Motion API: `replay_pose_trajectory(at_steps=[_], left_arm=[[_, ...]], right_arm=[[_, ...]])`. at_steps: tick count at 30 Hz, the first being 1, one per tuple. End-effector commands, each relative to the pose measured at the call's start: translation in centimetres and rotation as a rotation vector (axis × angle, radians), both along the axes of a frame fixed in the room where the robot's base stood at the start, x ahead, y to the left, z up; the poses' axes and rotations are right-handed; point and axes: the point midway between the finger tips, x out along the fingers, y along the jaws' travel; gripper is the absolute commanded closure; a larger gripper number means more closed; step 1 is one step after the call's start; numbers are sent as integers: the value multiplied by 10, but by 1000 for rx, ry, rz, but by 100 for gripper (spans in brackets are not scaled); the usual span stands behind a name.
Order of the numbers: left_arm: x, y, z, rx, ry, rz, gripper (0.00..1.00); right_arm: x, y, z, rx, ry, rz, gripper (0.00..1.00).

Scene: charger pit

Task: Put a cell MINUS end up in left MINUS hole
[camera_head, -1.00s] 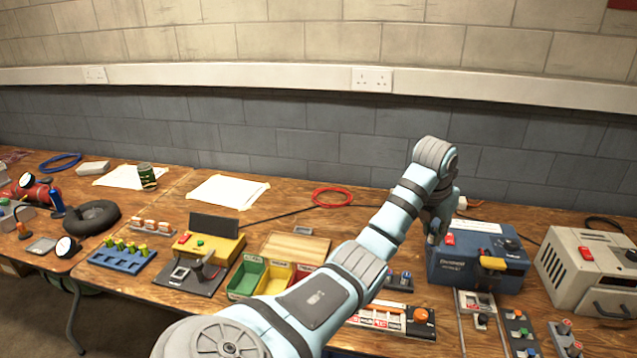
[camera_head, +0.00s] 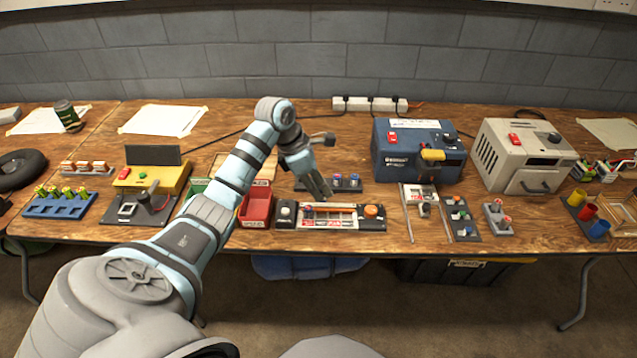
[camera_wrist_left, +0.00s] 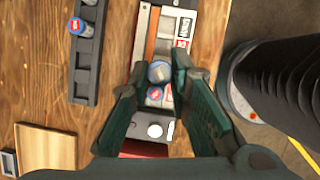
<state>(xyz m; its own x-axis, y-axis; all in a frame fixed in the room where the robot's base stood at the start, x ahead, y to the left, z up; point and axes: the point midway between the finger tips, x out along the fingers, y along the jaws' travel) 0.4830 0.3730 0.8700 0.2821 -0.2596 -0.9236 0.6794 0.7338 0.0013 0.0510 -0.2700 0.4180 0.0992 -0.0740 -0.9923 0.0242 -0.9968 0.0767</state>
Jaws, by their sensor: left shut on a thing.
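My left gripper (camera_head: 322,194) is over the left part of the charger tray (camera_head: 347,228), a long grey strip with red and white labels on the bench's front. In the left wrist view the gripper (camera_wrist_left: 158,76) is shut on a cell (camera_wrist_left: 160,71), whose round grey-blue top faces the camera. Which end is up I cannot tell. A blue and red patch (camera_wrist_left: 154,93) shows beside it in the tray; whether it is a seated cell or a label is unclear. The fingers hide part of the holes. My right gripper is not in view.
A dark cell rack (camera_head: 327,186) stands behind the tray; a cell in it (camera_wrist_left: 80,27) shows in the wrist view. A white knob (camera_head: 285,211) and an orange knob (camera_head: 372,211) flank the tray. A red bin (camera_head: 255,207) is left, a blue box (camera_head: 420,160) behind right.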

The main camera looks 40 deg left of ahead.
Motion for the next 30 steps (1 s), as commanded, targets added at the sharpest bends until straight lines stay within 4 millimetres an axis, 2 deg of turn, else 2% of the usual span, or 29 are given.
replay_pose_trajectory(at_steps=[1, 18, 24, 30], left_arm=[[0, 0, -7, 0, 0, 1, 100], [0, 0, -58, 0, 1, 2, 100], [0, 0, -69, 1, 1, 2, 100], [0, 0, -70, 0, 0, 2, 100]], right_arm=[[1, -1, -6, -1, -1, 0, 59], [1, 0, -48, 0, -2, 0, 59], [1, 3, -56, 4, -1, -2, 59], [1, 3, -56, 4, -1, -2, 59]])
